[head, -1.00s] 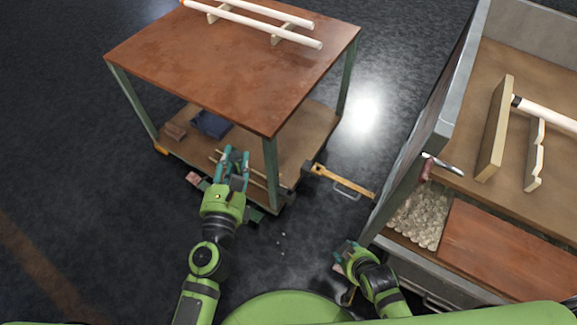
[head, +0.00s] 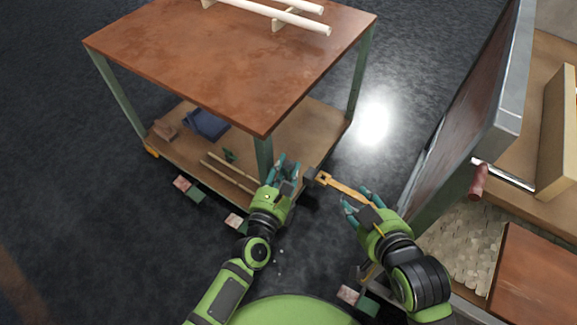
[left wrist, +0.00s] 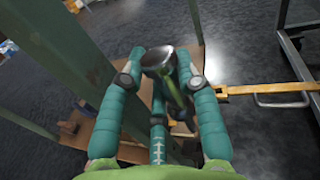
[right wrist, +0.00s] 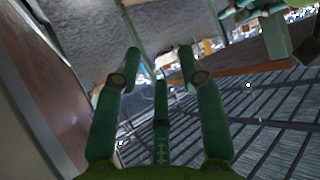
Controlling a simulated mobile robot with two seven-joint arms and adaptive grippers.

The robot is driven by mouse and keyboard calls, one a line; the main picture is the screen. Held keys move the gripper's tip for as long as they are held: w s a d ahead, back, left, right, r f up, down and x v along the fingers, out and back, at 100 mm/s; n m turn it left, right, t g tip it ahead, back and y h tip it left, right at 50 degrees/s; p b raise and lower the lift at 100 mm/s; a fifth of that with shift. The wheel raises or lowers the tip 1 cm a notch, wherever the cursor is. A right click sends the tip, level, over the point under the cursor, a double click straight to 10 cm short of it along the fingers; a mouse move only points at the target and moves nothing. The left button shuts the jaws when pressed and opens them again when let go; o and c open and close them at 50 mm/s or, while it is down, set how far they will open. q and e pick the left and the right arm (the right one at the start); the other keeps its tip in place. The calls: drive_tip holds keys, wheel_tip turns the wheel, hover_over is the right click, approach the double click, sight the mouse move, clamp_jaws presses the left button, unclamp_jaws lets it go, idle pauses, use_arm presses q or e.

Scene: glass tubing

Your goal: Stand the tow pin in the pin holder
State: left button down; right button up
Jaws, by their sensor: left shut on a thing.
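My left gripper (head: 286,165) is shut on the tow pin beside the cart's near corner leg. In the left wrist view the pin (left wrist: 158,59) shows a dark round head and a shaft between the fingers. Its lower end is hidden. My right gripper (head: 358,197) is open beside the yellow tow bar (head: 345,189). Its fingers stand apart and empty in the right wrist view (right wrist: 160,75). A small green piece (head: 230,155) stands on the cart's lower shelf; I cannot tell whether it is the pin holder.
The cart (head: 220,60) has a brown top with white tubes (head: 280,15). Its lower shelf (head: 300,130) holds a blue item (head: 207,124) and thin rods (head: 232,172). A bench with a raised grey side panel (head: 470,110) stands at right. Dark floor lies between them.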

use_arm(q)
drive_tip(key=shift+s+r, duration=0.1)
drive_tip(key=shift+r, duration=0.05)
use_arm(e)
drive_tip(key=shift+a+r, duration=0.1)
drive_tip(key=shift+r, duration=0.1)
